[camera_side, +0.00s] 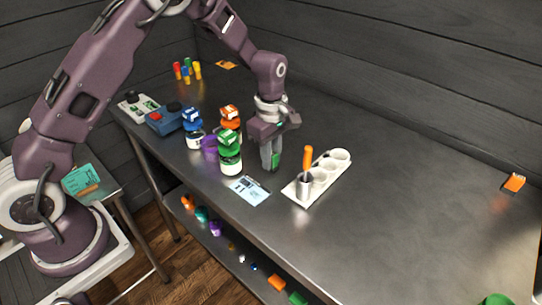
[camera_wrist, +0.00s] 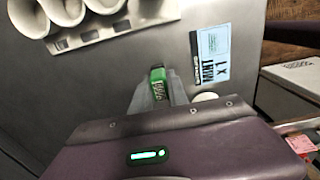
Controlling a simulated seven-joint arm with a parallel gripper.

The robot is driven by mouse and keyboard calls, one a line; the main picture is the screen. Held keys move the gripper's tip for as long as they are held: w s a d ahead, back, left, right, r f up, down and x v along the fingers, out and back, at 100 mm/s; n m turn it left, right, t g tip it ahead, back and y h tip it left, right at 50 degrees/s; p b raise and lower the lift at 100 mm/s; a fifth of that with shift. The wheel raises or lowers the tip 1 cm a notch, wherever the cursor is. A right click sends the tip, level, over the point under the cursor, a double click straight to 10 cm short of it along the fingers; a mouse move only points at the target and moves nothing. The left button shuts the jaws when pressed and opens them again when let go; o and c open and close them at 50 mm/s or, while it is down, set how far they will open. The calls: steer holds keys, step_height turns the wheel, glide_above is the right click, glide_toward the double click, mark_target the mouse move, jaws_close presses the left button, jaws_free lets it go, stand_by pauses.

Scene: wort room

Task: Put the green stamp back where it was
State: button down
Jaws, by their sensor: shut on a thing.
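My gripper (camera_side: 271,158) is low over the metal bench, between the green-labelled bottle and the white holder. It is shut on the green stamp (camera_side: 277,160), a small green block largely covered by the fingers. In the wrist view the green stamp (camera_wrist: 158,82) shows between the fingertips, with light marks on its face. I cannot tell whether it touches the bench. A printed card (camera_side: 250,190) lies flat near the front edge; in the wrist view this card (camera_wrist: 212,54) reads "WANT" and "1 X".
Green (camera_side: 230,160), orange (camera_side: 230,115) and blue (camera_side: 193,130) capped bottles stand left. A blue box (camera_side: 164,121) is farther left. The bench's right is mostly clear.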

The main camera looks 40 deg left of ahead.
steer(key=c, duration=1.3)
jaws_free()
steer(key=shift+f, duration=0.1)
step_height(320, 180, up, 12)
steer(key=s+r+m+t, duration=0.2)
steer(key=s+r+m, duration=0.5)
steer(key=s+r, duration=0.45)
steer(key=s+m+t, duration=0.1)
steer(key=s+m, duration=0.2)
steer(key=s, duration=0.3)
steer(key=s+a+m+t, duration=0.1)
steer(key=s+m, duration=0.3)
steer(key=s, duration=0.2)
steer(key=s+m+t, duration=0.1)
steer(key=s+m, duration=0.3)
steer(key=s, duration=0.2)
steer(key=shift+a+t, duration=0.2)
steer(key=shift+t, duration=0.1)
steer(key=shift+w, duration=0.1)
